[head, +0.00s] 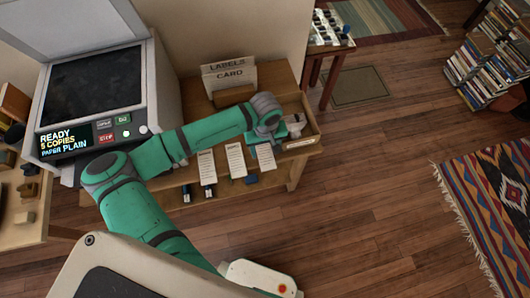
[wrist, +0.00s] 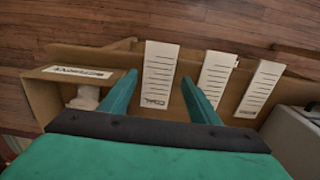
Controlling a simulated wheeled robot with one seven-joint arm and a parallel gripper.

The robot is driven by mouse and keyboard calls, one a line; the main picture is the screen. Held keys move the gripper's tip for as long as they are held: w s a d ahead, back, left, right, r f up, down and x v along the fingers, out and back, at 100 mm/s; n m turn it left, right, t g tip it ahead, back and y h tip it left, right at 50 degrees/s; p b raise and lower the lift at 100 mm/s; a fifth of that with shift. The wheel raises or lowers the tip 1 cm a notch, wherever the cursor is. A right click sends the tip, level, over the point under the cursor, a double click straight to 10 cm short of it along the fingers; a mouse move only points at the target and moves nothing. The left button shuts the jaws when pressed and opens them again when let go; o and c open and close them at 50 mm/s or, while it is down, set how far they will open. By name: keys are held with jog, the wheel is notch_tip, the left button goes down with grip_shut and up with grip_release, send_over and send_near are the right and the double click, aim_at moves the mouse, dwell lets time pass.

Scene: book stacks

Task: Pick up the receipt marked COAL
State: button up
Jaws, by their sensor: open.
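The receipt marked COAL (wrist: 160,75) is a white lined slip, lying over the front edge of the wooden table. In the wrist view it runs between the fingers of my gripper (wrist: 160,78), with its mark at the lower end. My gripper is open, one finger on each side of the slip; I cannot tell whether either touches it. In the head view this is the rightmost slip (head: 266,160), partly hidden by my arm. Two more white slips lie beside it in the wrist view, a middle receipt (wrist: 216,76) and an outer receipt (wrist: 259,88).
A shallow wooden tray (wrist: 60,100) with a label lies beside the COAL slip. A copier (head: 110,95) stands at the left. A holder of cards (head: 230,80) marked LABELS and CARD stands behind. Small dark items sit on the shelf below. Open floor (head: 370,210) lies to the right.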

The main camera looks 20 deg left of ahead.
aim_at(266, 158)
jog(key=shift+s+d+f, duration=0.1)
jog(key=shift+d+f, duration=0.05)
jog(key=shift+f, duration=1.9)
jog(key=c, duration=0.8)
